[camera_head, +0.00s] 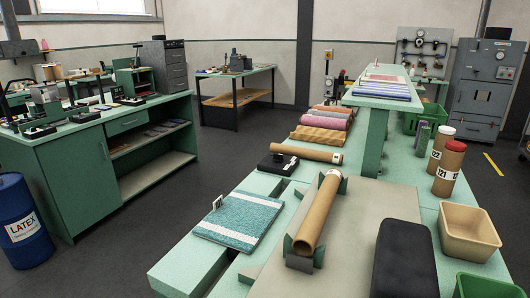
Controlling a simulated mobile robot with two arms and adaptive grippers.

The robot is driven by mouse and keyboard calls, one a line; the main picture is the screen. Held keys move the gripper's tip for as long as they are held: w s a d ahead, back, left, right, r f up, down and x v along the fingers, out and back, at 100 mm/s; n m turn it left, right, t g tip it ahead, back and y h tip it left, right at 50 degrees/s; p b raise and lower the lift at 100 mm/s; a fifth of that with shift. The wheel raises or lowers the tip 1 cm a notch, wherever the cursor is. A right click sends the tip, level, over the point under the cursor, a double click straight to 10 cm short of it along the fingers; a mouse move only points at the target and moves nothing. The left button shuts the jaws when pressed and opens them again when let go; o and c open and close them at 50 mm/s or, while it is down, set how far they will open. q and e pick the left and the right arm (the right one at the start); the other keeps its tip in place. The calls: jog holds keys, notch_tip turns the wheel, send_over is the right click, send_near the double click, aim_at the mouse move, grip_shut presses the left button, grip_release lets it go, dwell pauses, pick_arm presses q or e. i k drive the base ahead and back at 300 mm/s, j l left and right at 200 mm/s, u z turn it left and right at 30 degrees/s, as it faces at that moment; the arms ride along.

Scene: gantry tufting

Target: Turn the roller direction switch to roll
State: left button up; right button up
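A small black box (278,164) with a dark round knob on top sits on the green bench, left of the cardboard tubes. It may be the roller direction switch; its knob's setting is too small to read. A long brown cardboard tube (319,212) lies in green end brackets on a pale board. A teal tufted piece with white stripes (240,222) lies flat to its left, with a small white tag standing at its edge. Neither of my grippers shows in this view.
A dark rounded block (405,262), a tan bin (468,232) and red- and white-capped canisters (449,168) stand at right. Several rolled textiles (322,120) lie behind. A blue LATEX drum (22,222) stands by the left cabinet. Dark floor separates the benches.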

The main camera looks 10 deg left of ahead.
aim_at(277, 158)
jog(key=i+j, duration=0.15)
jog(key=j, duration=0.2)
jog(key=i+j, duration=0.1)
jog(key=j, duration=0.25)
jog(key=i+j, duration=0.15)
jog(key=j, duration=0.2)
jog(key=i+j, duration=0.15)
jog(key=j, duration=0.2)
jog(key=i+j, duration=0.15)
jog(key=j, duration=0.2)
jog(key=i+j, duration=0.1)
jog(key=j, duration=0.25)
jog(key=i+j, duration=0.15)
jog(key=j, duration=0.2)
